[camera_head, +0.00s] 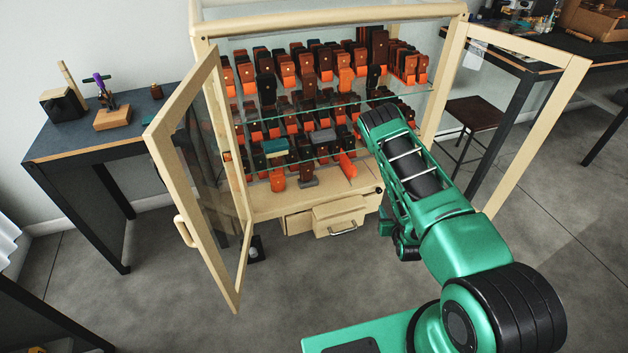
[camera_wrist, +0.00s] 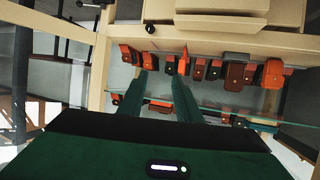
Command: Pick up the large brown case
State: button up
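A wide dark brown case (camera_head: 324,57) shows in the upper row, and a larger brown case (camera_wrist: 234,76) shows in the wrist view, right of my fingers. I cannot tell which one the task means. My gripper (camera_wrist: 161,73) is open and empty, with its two green fingers apart and pointing at the shelves. An orange case (camera_wrist: 183,62) is close to the right fingertip; contact cannot be told. In the head view my arm hides the fingers and part of the shelves.
Both glass doors stand open, the left door (camera_head: 195,180) and the right door (camera_head: 535,130). Glass shelves (camera_head: 340,107) cross the cabinet. A drawer (camera_head: 340,216) sticks out below. A workbench (camera_head: 110,125) stands left and a stool (camera_head: 475,113) right.

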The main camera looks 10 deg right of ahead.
aim_at(306, 169)
jog(key=z, duration=0.1)
jog(key=k, duration=0.25)
jog(key=z, duration=0.4)
jog(key=i, duration=1.2)
jog(key=u, duration=1.2)
